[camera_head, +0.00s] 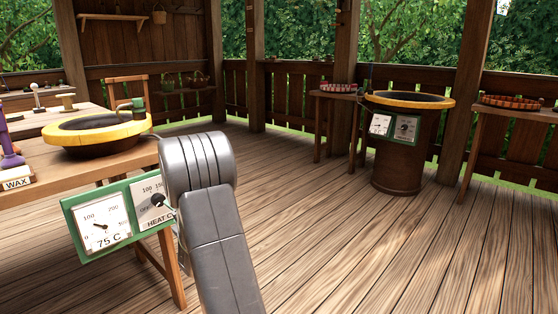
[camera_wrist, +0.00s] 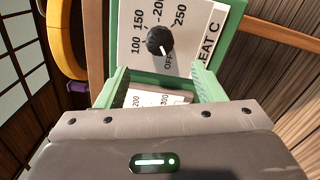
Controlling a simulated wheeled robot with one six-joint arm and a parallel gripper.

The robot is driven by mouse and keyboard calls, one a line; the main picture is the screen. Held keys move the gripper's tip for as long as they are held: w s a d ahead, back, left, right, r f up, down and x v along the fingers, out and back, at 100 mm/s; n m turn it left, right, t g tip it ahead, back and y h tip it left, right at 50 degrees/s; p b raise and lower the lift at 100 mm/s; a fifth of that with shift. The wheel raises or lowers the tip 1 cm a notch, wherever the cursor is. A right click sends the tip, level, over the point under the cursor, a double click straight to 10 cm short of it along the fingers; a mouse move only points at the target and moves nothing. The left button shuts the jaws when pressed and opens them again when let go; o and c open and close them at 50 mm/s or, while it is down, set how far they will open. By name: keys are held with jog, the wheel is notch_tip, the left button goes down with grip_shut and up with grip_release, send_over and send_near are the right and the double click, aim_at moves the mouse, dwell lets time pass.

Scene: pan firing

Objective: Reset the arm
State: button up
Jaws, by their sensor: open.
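My gripper (camera_wrist: 160,72) shows in the wrist view with its two green fingers apart and nothing between them. It is in front of a green-framed control panel (camera_wrist: 228,18) with a black heat knob (camera_wrist: 159,41). The knob sits just beyond the fingertips, and its white pointer is near OFF. In the head view my grey arm reaches to this panel (camera_head: 66,204) at the left table's front, and my gripper is mostly hidden behind the arm. The knob (camera_head: 157,199) also shows there, beside a gauge (camera_head: 102,222) reading 75 C.
A yellow-rimmed pan (camera_head: 97,142) stands on the wooden table (camera_head: 30,160) above the panel, with a WAX label (camera_head: 17,184) at left. A second yellow-rimmed pan (camera_head: 410,99) tops a barrel (camera_head: 397,165) at the back right. The plank floor between is clear.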

aim_at(160, 202)
jog(key=b+x, duration=0.2)
jog(key=x, duration=0.9)
jog(key=shift+s, duration=0.1)
